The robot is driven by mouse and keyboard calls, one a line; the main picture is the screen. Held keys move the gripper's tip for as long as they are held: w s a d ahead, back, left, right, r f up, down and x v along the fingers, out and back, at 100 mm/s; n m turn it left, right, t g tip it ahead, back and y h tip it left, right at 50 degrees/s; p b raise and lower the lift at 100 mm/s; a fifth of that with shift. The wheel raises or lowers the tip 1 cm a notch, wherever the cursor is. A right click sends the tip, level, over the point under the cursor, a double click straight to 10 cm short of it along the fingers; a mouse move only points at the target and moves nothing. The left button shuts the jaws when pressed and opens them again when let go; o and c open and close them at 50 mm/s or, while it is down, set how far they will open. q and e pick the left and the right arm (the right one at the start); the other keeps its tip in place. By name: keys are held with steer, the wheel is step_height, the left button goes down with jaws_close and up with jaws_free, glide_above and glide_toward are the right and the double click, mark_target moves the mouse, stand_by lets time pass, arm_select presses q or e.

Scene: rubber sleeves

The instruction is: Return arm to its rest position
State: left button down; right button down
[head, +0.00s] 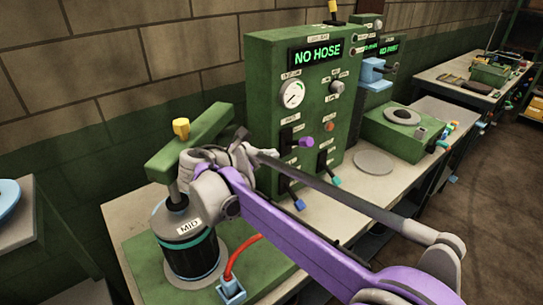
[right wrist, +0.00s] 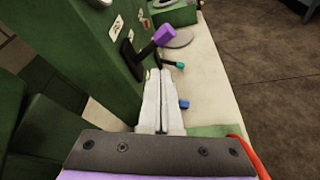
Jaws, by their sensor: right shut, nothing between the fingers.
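My right arm reaches in from the lower right in the head view, with a long purple link. My right gripper (head: 266,154) is in front of the green panel (head: 262,75), left of the panel's levers and partly hidden by my own arm. In the right wrist view its pale fingers (right wrist: 160,75) are together with nothing between them. A purple-handled lever (right wrist: 165,34) is beyond the fingertips, and it also shows in the head view (head: 306,142). A teal-tipped lever (right wrist: 174,63) and a blue-tipped lever (right wrist: 183,104) are close by. My left gripper is not in view.
A black canister (head: 187,245) labelled MID stands under a green arm (head: 188,142) with a yellow knob. A red hose (head: 241,254) runs from a blue block (head: 231,291). The panel display (head: 317,54) reads NO HOSE. A round grey disc (head: 373,162) lies on the bench.

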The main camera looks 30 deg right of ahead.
steer(key=shift+d, duration=0.1)
stand_by(0.3)
steer(key=s+a+f+m+t+y, duration=0.1)
steer(key=s+a+f+m+y, duration=0.6)
steer(key=s+f, duration=0.3)
steer(key=s+a+f+m+t+y, duration=0.1)
steer(key=s+a+f+m+y, duration=0.5)
steer(key=s+a+f+m, duration=0.3)
step_height(320, 180, down, 4)
steer(key=shift+s+a+r+t+y, duration=0.25)
steer(key=shift+s+a+t+y, duration=0.15)
steer(key=shift+s+a, duration=0.3)
